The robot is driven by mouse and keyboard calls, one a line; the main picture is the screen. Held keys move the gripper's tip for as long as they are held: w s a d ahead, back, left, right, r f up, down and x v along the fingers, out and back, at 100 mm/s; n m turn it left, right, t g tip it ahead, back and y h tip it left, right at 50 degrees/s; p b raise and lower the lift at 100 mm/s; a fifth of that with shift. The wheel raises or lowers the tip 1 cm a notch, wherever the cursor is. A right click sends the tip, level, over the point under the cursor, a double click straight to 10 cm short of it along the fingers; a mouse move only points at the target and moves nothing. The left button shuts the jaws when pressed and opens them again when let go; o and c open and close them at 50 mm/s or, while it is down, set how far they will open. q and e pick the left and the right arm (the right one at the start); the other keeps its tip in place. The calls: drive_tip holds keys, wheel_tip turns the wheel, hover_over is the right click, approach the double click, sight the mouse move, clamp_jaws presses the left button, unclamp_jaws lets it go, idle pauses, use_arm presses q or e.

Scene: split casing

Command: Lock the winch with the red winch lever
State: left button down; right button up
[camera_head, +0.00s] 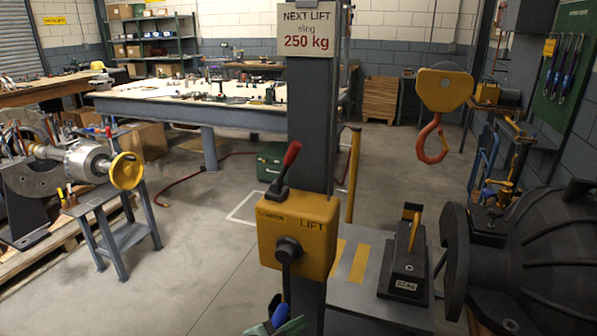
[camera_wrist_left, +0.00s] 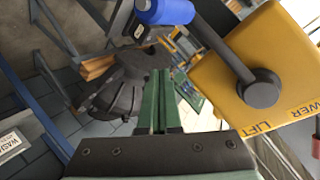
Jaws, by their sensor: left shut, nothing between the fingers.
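The yellow winch box (camera_head: 308,258) is mounted on the dark post and is marked "LIFT" at its right. The red winch lever (camera_head: 290,155) stands above the box, tilted up and right, with a red knob on a dark arm. A dark crank on the box front hangs down to a blue grip (camera_head: 280,314). My left gripper (camera_head: 268,327) is low beside the blue grip, mostly cut off by the frame. Its green fingers (camera_wrist_left: 161,75) are shut and empty.
A sign (camera_head: 305,29) reading "NEXT LIFT sling 250 kg" is on the post. An orange hook (camera_head: 432,140) hangs at right. A dark weight block (camera_head: 405,265) stands on a grey platform (camera_head: 350,300). A large dark casing (camera_head: 550,255) is at far right.

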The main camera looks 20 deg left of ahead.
sight(286, 165)
use_arm(q)
drive_tip(key=w+r+m, duration=0.2)
drive_tip(key=r, duration=0.3)
drive_tip(key=w+r+m+t+b, duration=0.1)
drive_tip(key=r+m, duration=0.1)
drive_tip(key=r, duration=0.3)
drive_tip(key=w+r+m+t, duration=0.1)
drive_tip(key=w+r+m, duration=0.1)
drive_tip(key=r, duration=0.3)
drive_tip(key=shift+w+a+m+b, duration=0.2)
drive_tip(key=shift+w+m+b, duration=0.1)
drive_tip(key=shift+m, duration=0.2)
wheel_tip(286, 165, up, 13)
drive_tip(key=a+m+t+y+b, duration=0.1)
drive_tip(key=a+m+t, duration=0.1)
drive_tip(key=m, duration=0.3)
drive_tip(key=shift+s+m+t, duration=0.35)
drive_tip(key=shift+m+t, duration=0.05)
drive_tip(key=shift+f, duration=0.1)
